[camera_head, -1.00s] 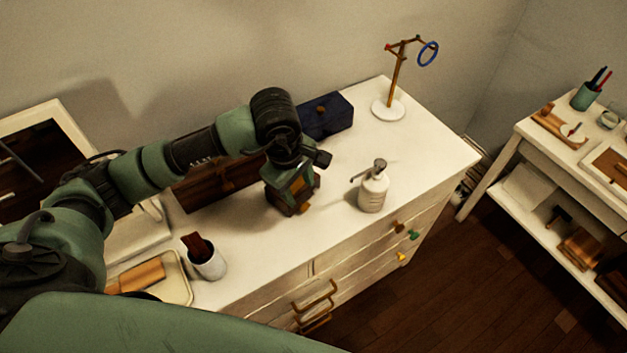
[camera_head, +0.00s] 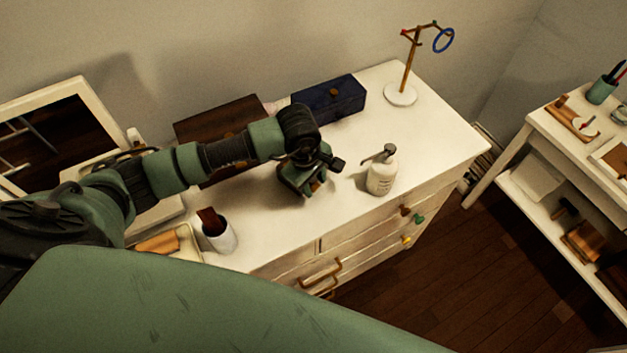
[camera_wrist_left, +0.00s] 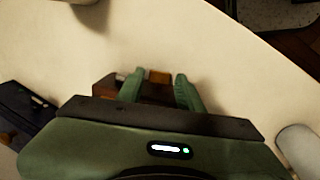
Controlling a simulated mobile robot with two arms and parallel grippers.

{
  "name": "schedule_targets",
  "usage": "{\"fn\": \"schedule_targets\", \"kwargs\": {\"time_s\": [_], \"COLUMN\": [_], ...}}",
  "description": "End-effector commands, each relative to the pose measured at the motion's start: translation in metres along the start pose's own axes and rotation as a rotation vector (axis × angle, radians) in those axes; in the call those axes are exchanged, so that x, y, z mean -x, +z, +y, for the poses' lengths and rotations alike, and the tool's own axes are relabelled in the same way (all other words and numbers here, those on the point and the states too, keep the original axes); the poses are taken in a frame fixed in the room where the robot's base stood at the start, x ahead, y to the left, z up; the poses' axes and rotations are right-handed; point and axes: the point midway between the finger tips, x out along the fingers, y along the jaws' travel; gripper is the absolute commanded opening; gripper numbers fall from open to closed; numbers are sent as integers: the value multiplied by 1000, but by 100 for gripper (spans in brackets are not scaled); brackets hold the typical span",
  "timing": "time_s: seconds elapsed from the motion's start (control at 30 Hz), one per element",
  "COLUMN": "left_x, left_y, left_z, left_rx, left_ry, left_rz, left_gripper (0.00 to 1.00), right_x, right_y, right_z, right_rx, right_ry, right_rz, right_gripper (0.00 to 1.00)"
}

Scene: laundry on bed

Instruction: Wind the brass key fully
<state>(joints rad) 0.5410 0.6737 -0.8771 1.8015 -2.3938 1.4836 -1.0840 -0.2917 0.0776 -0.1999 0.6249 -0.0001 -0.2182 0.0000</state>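My left gripper (camera_head: 310,188) is low over the white dresser top, left of the soap dispenser. In the left wrist view its two green fingers (camera_wrist_left: 160,80) stand apart, pointing down at a small dark wooden box (camera_wrist_left: 103,86). A small orange-brown, brass-like piece (camera_wrist_left: 160,76) shows between the fingertips, with gaps on both sides. It may be the brass key, but its shape is too small to tell. A pale metallic bit lies beside the left finger. In the head view the gripper hides most of the box. My right gripper is not in view.
A soap dispenser (camera_head: 382,172) stands just right of the gripper. A navy box (camera_head: 335,98) and a brown wooden box (camera_head: 215,122) stand behind. A white cup (camera_head: 218,236) is at front left. A hoop stand (camera_head: 401,94) is at the back right; the dresser's right end is clear.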

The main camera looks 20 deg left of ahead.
Motion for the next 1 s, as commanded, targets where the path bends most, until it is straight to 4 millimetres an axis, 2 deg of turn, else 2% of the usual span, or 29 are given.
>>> {"fn": "schedule_targets", "kwargs": {"time_s": [0.03,0.1,0.37,0.57,1.0], "left_x": [0,0,0,-2,-8], "left_y": [0,0,0,0,0], "left_z": [0,0,1,5,14], "left_rx": [0,0,0,0,2], "left_ry": [0,0,-13,-87,-404], "left_rz": [0,0,1,2,2], "left_gripper": [19,0,0,0,0], "right_x": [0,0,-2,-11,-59], "right_y": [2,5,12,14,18], "right_z": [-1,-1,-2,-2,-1], "right_rx": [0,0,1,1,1], "right_ry": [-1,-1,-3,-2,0], "right_rz": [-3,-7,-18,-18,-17], "right_gripper": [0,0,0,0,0]}}
